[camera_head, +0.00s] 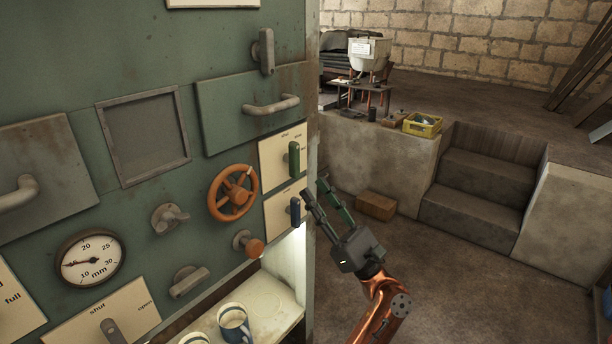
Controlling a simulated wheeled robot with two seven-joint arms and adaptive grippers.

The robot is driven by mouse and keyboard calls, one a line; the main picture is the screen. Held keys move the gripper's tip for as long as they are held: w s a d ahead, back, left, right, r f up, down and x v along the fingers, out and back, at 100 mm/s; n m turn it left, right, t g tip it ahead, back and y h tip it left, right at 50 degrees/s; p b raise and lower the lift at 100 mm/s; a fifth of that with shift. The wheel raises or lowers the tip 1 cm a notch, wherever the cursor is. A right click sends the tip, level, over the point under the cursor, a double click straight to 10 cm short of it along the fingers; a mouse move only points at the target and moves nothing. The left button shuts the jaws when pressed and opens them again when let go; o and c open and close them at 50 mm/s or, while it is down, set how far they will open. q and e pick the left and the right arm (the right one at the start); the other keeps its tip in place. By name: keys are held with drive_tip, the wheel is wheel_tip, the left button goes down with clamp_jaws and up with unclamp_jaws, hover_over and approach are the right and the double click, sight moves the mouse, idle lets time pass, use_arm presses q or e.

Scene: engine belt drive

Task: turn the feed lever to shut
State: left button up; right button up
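Three levers on labelled plates show on the green cabinet front; I cannot read which is the feed lever. A green lever (293,158) stands upright on a cream plate (270,158) marked "shut" at the top.
The cabinet also carries an orange handwheel (233,192), an orange knob (254,248), a dial gauge (90,258) and door handles. Mugs (234,322) stand on a shelf below. Right of the cabinet is open floor, with a brick (376,205) and steps (480,180).

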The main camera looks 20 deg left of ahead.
use_arm(q)
drive_tip(key=v, duration=0.3)
drive_tip(key=shift+d+f, duration=0.15)
drive_tip(key=shift+f, duration=0.05)
